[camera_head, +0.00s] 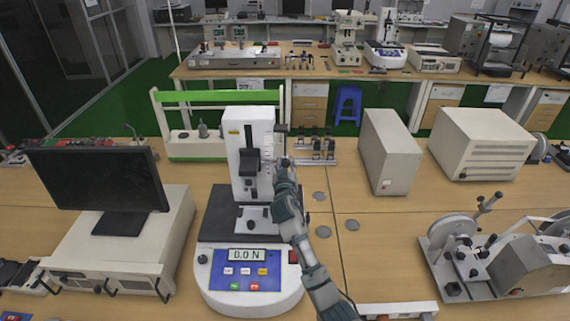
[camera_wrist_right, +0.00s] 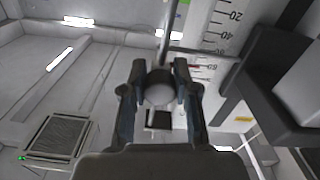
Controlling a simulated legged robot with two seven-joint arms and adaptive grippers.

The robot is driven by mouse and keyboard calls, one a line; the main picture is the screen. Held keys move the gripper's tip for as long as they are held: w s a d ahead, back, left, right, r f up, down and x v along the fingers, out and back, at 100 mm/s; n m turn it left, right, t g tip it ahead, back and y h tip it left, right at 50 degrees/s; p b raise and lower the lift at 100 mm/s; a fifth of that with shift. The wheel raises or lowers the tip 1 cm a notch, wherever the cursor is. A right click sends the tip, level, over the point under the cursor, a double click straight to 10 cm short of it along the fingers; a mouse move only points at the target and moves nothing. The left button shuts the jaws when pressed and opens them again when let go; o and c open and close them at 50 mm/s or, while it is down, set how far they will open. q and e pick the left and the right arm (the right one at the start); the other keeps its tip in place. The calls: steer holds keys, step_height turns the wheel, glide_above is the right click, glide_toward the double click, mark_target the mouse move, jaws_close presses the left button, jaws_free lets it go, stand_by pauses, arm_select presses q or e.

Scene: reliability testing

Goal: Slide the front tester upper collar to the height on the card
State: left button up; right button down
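The front tester (camera_head: 245,262) stands in the middle of the table, with a white column, a dark base plate and a blue panel reading 0.0 N. My right gripper (camera_head: 284,166) is at the right side of its column, seen small. In the right wrist view my right gripper (camera_wrist_right: 160,72) has a finger on each side of a dark collar with a rounded grey knob (camera_wrist_right: 159,95), which fills the gap between the tips. A thin rod (camera_wrist_right: 165,32) runs beyond it. A scale (camera_wrist_right: 217,40) with 20, 40 and 60 and a red mark is beside it. I cannot make out the card.
A monitor (camera_head: 97,180) on a white box stands at left. A green-framed device (camera_head: 197,147) is behind the tester. Two light boxes (camera_head: 390,150) (camera_head: 480,142) stand at right, and a wheeled machine (camera_head: 500,262) is at front right. Flat grey discs (camera_head: 323,231) lie near my arm.

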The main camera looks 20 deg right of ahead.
steer(key=shift+a+r, duration=0.2)
steer(key=shift+r, duration=0.45)
steer(key=shift+d, duration=0.2)
steer(key=c, duration=0.8)
jaws_free()
steer(key=shift+a+f, duration=0.1)
steer(key=shift+c, duration=0.2)
steer(key=shift+a, duration=0.15)
steer(key=shift+s, duration=0.15)
steer(key=v, duration=1.2)
